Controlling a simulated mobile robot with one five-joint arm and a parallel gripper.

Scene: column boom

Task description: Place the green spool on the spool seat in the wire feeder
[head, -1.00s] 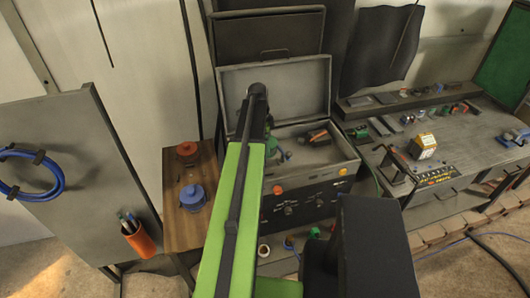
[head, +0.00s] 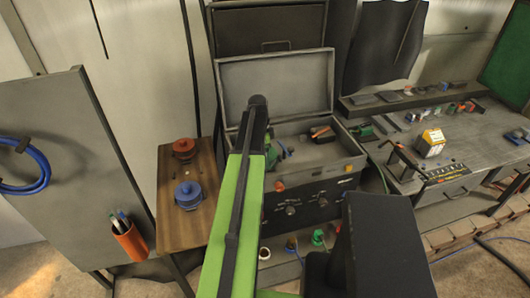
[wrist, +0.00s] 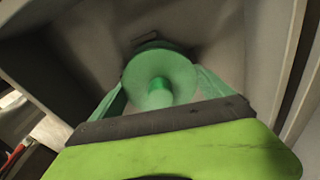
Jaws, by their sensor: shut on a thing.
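The wire feeder (head: 318,172) is a grey box with its lid raised, in the middle of the head view. My gripper (wrist: 158,92) is shut on the green spool (wrist: 160,72), with one green finger on each side of it. In the head view, my arm reaches over the open feeder and mostly hides the gripper and spool. I cannot make out the spool seat clearly. A small dark bar shows just behind the spool in the wrist view.
A red spool (head: 184,148) and a blue spool (head: 189,194) stand on a wooden side table (head: 172,232) at left. The feeder's raised lid (head: 275,82) stands behind its opening. A cluttered workbench (head: 465,140) with a yellow box (head: 431,143) is at right.

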